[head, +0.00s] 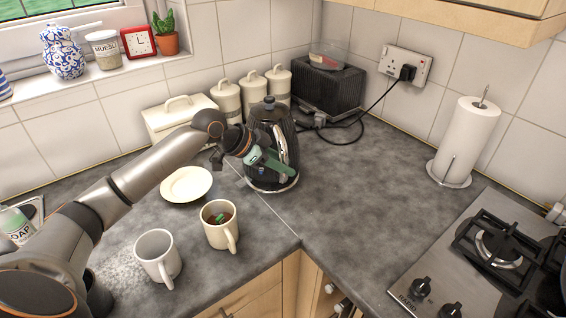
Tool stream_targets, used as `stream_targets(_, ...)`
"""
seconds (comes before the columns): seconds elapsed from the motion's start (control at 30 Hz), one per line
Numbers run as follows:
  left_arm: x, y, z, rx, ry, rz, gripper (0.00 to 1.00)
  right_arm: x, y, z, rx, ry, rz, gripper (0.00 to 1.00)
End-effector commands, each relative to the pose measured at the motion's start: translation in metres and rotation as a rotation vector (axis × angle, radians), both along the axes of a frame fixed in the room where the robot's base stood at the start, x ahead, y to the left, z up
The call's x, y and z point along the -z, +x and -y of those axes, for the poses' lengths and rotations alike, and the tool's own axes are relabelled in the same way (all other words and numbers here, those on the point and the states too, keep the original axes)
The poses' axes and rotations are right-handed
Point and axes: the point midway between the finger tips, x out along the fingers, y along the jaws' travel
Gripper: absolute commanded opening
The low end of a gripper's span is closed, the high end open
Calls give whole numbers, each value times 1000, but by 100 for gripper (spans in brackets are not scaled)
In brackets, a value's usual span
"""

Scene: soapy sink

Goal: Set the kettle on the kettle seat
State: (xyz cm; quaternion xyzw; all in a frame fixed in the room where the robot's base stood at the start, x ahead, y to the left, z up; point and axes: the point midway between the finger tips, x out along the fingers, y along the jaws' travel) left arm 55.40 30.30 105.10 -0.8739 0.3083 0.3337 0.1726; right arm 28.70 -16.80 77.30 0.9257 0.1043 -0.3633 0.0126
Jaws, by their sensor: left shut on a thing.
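The black kettle (268,120) stands upright in the corner of the worktop, in front of the cream canisters. My left gripper (272,160), with green fingers, reaches in from the left and is shut on the kettle at its handle side. A silvery rim (272,187) shows at the kettle's foot. I cannot tell whether this rim is the kettle's own base or the kettle seat, nor whether there is a gap under the kettle. No separate bare seat shows. My right gripper is out of view.
A cream plate (187,184), a mug with a tea bag (219,226) and an empty white mug (157,256) stand left of the kettle. A black toaster (326,92) and its cord are behind.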

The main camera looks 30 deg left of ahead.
Motion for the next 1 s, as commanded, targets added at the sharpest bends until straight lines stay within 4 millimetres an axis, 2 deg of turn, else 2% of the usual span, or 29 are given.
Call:
stream_targets(0.03, -5, 2, -1, 1, 1, 18, 0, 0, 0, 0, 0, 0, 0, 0)
stream_targets(0.9, 5, 2, -1, 0, 1, 15, 0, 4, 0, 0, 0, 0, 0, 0)
stream_targets(0.93, 6, 2, -1, 0, 1, 15, 35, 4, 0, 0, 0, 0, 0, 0)
stream_targets(1.0, 6, 2, -1, 0, 0, 14, 43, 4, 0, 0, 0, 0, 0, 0)
